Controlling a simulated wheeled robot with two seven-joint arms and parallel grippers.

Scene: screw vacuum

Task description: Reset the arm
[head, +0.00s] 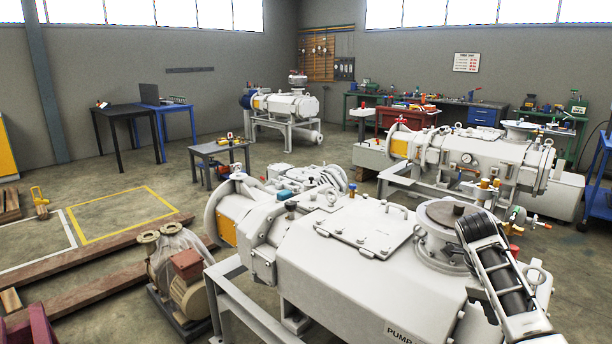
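A white and dark jointed part, which looks like a link of my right arm, stands at the right over the near white vacuum pump (345,255). No gripper fingers show on it. It covers part of the pump's right end, beside the round top flange (447,214). I cannot tell whether it touches the pump. My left arm and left gripper are not in view.
Another white pump (440,150) stands behind, with a smaller one (285,103) farther back. A small motor unit (180,275) and wooden beams (90,285) lie at left. Free floor shows inside the yellow outline (125,213). Workbenches (487,112) line the back wall.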

